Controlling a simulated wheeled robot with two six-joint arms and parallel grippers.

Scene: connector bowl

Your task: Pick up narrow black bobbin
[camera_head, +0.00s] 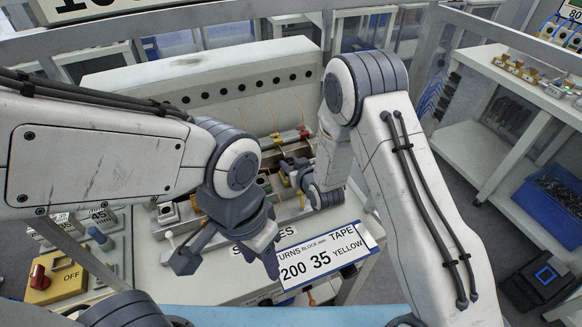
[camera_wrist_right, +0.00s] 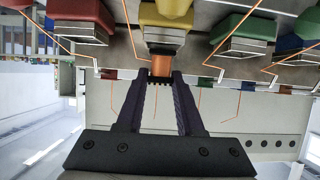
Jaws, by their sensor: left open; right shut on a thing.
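In the right wrist view, my right gripper (camera_wrist_right: 162,90) is shut on a small narrow black bobbin (camera_wrist_right: 160,79), whose black flange sits between the fingertips. A copper-coloured winding (camera_wrist_right: 161,64) shows just beyond it, below a yellow block (camera_wrist_right: 166,12); whether the bobbin is still seated there is unclear. In the head view, my right gripper (camera_head: 292,178) is at the row of coloured blocks, its fingertips mostly hidden by my wrist. My left gripper (camera_head: 228,260) is open and empty in front of the machine's front edge.
Red (camera_wrist_right: 75,18), green (camera_wrist_right: 243,30) and blue blocks with thin copper wires flank the yellow one closely. A white label card (camera_head: 325,255) reads 200, 35, yellow. A yellow switch box (camera_head: 58,280) stands at left; shelves with a blue bin (camera_head: 550,195) are at right.

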